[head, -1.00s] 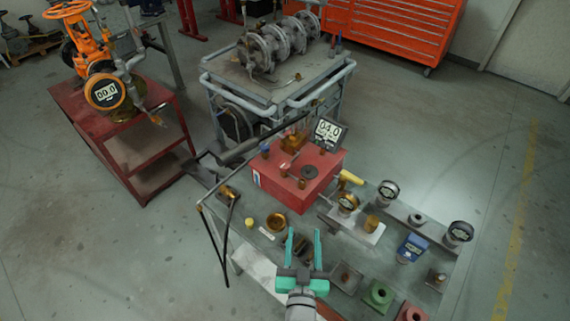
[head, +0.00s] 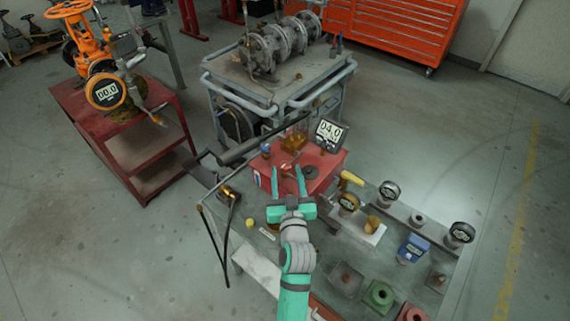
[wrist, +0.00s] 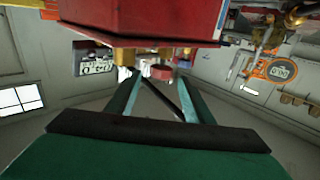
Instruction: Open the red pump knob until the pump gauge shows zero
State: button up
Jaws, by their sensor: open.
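The red pump box (head: 328,165) stands on the bench in the head view. The pump gauge (head: 330,133) at its back right corner reads about 04.0. The gauge shows upside down in the wrist view (wrist: 95,66). My gripper (head: 288,170) is open and empty, its fingers over the front left of the box top. A small red knob (wrist: 162,72) appears between and beyond the fingers in the wrist view, apart from them. In the head view the knob is hard to make out near the fingers.
A black pump lever (head: 240,150) runs along the box's left and back. Gauges and fittings, including a blue one (head: 411,249), crowd the bench at right. An orange valve with a 00.0 gauge (head: 106,92) stands on a red cart at left.

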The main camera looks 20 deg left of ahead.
aim_at(285, 164)
jog(key=shift+x, duration=2.1)
jog(key=c, duration=1)
